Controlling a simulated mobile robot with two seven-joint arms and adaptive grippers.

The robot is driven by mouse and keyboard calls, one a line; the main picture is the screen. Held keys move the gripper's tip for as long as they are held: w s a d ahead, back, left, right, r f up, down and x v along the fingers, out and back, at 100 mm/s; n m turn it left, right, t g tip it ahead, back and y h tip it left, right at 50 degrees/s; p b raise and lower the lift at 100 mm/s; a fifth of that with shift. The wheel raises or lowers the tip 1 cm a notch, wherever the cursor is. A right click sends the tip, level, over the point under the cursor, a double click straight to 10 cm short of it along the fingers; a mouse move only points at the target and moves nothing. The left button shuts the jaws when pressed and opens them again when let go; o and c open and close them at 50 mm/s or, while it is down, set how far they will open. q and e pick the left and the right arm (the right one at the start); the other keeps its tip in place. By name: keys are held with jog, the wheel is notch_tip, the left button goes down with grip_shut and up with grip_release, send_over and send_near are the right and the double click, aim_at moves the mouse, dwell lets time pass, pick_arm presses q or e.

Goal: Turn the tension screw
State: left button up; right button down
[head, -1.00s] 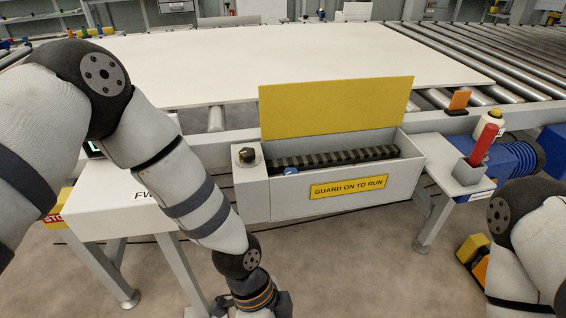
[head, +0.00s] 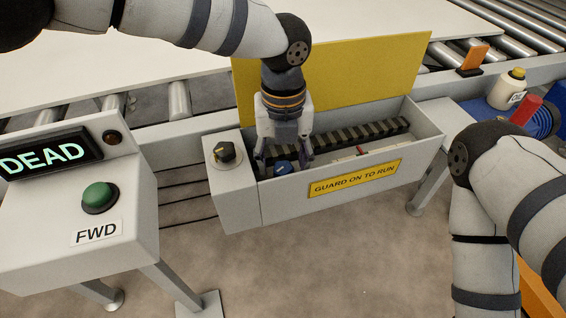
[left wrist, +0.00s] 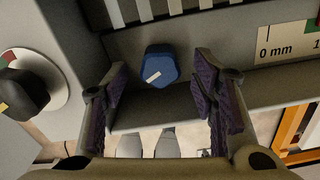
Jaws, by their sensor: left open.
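The tension screw shows as a blue knob (head: 283,168) with a white mark, inside the left end of the open guard box (head: 355,197). It also shows in the left wrist view (left wrist: 161,63), centred between the fingers and just beyond them. My left gripper (head: 285,158) points down into the box, open, with a finger on each side of the knob. In the left wrist view the open gripper (left wrist: 160,95) has clear gaps to the knob on both sides. My right arm is at the right of the head view; its gripper is out of view.
The yellow lid (head: 340,75) stands raised behind the box. A black rotary knob (head: 224,152) is on the box's left housing. A panel with a green button (head: 99,197) and a lit DEAD display (head: 48,153) stands left. A bottle (head: 508,90) is at the right.

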pick_arm(q)
jog(key=shift+f, duration=0.7)
jog(key=c, duration=1.1)
jog(key=shift+c, duration=0.2)
pick_arm(e)
jog(key=shift+w, duration=0.1)
pick_arm(q)
jog(key=n, duration=0.2)
jog(key=shift+r+n+p, duration=0.1)
jog(key=shift+n+p, duration=0.3)
jog(key=n, duration=0.4)
jog(key=shift+n+p, duration=0.3)
jog(key=shift+p, duration=0.1)
jog(key=n, duration=0.4)
jog(key=shift+p, duration=0.3)
jog(key=shift+n, duration=2)
pick_arm(e)
jog(key=shift+w+r+t, duration=0.6)
jog(key=shift+w+r, duration=0.75)
jog(key=shift+r, duration=0.1)
